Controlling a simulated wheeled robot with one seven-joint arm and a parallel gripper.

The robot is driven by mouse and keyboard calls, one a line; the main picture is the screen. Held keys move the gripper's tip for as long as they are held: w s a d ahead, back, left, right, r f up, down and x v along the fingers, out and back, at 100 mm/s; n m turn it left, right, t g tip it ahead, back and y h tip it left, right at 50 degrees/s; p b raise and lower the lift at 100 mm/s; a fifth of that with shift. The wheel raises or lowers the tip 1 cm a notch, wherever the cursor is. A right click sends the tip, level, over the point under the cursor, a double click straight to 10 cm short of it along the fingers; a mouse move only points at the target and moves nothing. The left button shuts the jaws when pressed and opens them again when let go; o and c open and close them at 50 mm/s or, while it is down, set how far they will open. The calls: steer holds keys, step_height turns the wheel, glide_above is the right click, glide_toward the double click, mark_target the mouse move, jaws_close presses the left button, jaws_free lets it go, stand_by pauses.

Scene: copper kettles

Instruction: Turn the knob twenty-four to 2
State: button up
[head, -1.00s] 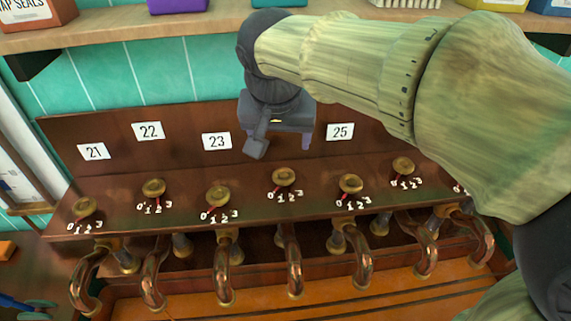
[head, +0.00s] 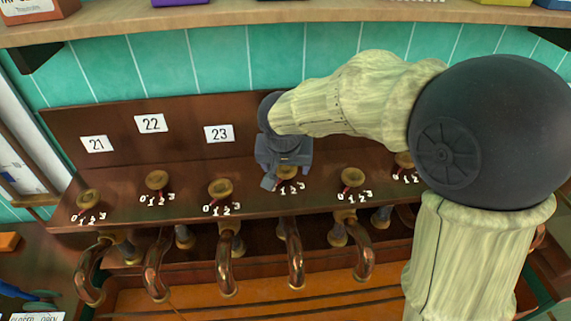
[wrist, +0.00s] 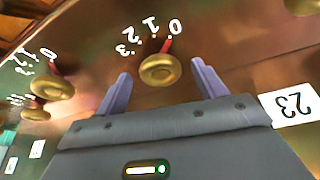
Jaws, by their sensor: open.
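Knob twenty-four is the round brass knob (wrist: 160,71), fourth from the left in the head view (head: 287,172), where my gripper partly covers it. Its red pointer is toward 0 on the white 0–3 scale in the wrist view. My gripper (head: 284,167) is over this knob. In the wrist view my gripper (wrist: 161,80) is open, one finger on each side of the knob, with a gap on both sides. I cannot tell how far down the fingertips reach. The knob's number plate is hidden behind my gripper.
The plate 23 (head: 219,134) and its knob (head: 220,188) are to the left. Another knob (head: 352,177) is close on the right. Copper pipes (head: 295,262) hang below the ledge. A wooden shelf (head: 230,16) with boxes runs above.

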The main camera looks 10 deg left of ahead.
steer(key=shift+f, duration=0.1)
steer(key=c, duration=1)
